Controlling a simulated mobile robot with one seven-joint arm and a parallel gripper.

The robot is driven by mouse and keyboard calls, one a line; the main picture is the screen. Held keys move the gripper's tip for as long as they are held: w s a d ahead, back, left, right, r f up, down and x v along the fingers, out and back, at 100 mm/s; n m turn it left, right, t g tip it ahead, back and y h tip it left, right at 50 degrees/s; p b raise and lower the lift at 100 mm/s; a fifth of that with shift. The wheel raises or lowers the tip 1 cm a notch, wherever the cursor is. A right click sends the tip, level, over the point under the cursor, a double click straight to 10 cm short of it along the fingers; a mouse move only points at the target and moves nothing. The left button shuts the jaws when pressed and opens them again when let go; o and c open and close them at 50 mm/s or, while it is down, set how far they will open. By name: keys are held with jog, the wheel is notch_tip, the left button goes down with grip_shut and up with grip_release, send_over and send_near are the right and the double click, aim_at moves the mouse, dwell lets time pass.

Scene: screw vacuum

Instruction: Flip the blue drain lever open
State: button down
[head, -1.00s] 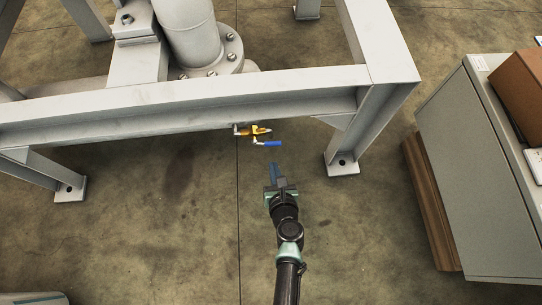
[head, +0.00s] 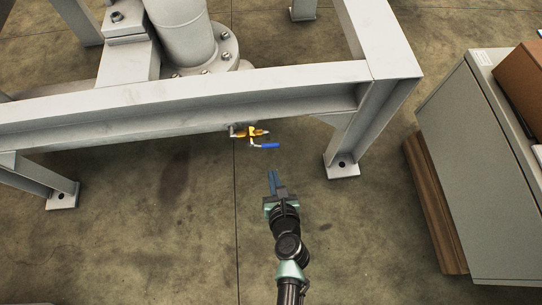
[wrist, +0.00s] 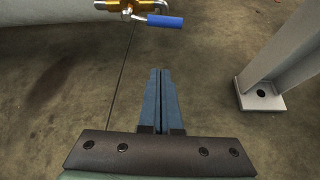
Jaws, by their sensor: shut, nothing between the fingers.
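The blue drain lever (head: 267,145) sticks out to the right from a brass valve (head: 250,132) under the front beam of the grey steel frame. In the wrist view the lever (wrist: 164,21) lies near the top, with the brass valve (wrist: 119,5) to its left, partly cut off by the picture edge. My gripper (head: 271,173) is on the near side of the lever, apart from it. In the wrist view my gripper's blue fingers (wrist: 161,72) are together with nothing held, pointing toward the lever.
The grey frame's front beam (head: 190,105) runs above and beside the valve. A frame leg with a bolted foot (head: 342,165) stands to the right of my gripper. A grey cabinet (head: 460,160) stands farther right. The floor around my arm is clear.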

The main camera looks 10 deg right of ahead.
aim_at(265, 145)
jog(key=b+x, duration=0.3)
jog(key=x, duration=0.3)
jog(key=shift+w+d+r+p, duration=0.1)
jog(key=shift+w+r+p, duration=0.15)
jog(key=shift+r, duration=0.35)
jog(key=shift+w+d+r+p, duration=0.1)
jog(key=shift+r+p, duration=0.2)
jog(key=shift+r, duration=0.35)
jog(key=shift+w+r+p, duration=0.2)
jog(key=shift+r+p, duration=0.05)
jog(key=shift+r, duration=0.35)
jog(key=r+h+p, duration=0.1)
jog(key=p, duration=0.3)
jog(key=shift+w+r+n, duration=0.1)
jog(key=shift+r+n, duration=0.2)
jog(key=shift+n, duration=0.1)
jog(key=shift+w+d, duration=0.1)
